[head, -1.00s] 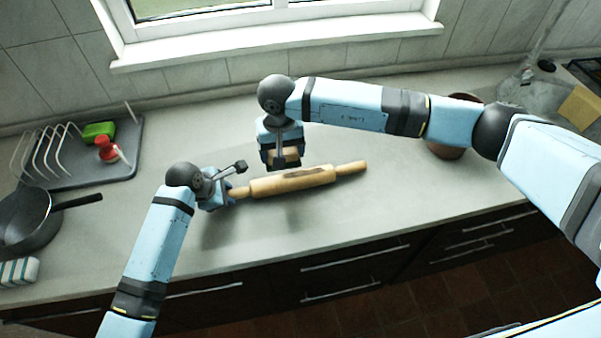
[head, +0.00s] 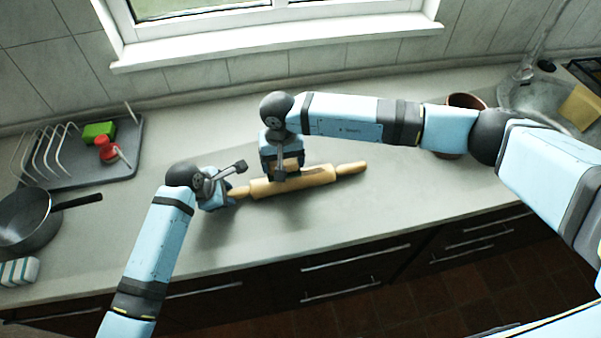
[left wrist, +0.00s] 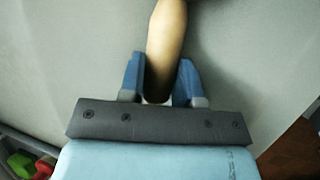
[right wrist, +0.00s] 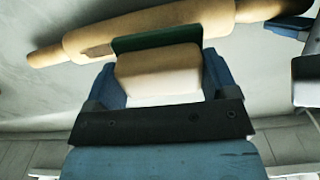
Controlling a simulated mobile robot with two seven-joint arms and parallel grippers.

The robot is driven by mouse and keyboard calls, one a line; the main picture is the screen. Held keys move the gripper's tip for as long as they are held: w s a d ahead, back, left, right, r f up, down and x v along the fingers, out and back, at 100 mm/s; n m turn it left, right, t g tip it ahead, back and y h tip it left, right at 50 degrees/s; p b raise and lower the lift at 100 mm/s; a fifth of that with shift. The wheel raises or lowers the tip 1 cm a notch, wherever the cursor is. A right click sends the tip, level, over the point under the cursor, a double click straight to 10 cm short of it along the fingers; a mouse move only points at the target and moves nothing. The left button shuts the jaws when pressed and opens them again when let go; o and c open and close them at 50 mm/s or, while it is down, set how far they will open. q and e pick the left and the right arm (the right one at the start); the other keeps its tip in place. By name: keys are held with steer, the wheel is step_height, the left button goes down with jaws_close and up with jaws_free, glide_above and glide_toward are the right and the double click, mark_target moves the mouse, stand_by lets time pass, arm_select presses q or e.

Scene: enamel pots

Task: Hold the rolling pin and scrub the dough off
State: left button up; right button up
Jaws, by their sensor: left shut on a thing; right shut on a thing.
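The wooden rolling pin (head: 325,175) is level just above or on the counter; I cannot tell which. A darker patch, likely dough, marks its barrel and also shows in the right wrist view (right wrist: 97,52). My left gripper (head: 230,194) is shut on the pin's left handle (left wrist: 165,45). My right gripper (head: 283,170) is shut on a tan scrubbing sponge (right wrist: 160,72) with a green face (right wrist: 155,39). The green face is against or very close to the barrel's side, left of the dark patch. My right gripper hides part of the barrel in the head view.
A brown pot (head: 465,101) is partly behind my right arm. The counter in front of the pin is clear.

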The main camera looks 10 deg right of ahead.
mark_target(321, 170)
steer(key=shift+f, duration=1.5)
steer(key=shift+w+d+r, duration=0.1)
steer(key=shift+d+r, duration=0.05)
steer(key=shift+d, duration=2.4)
steer(key=shift+w+d, duration=0.1)
steer(key=shift+d, duration=2.4)
steer(key=shift+a, duration=2.55)
steer(key=shift+s+a+f, duration=0.15)
steer(key=shift+a, duration=1.15)
steer(key=shift+s+a+f, duration=0.1)
steer(key=shift+a, duration=1.15)
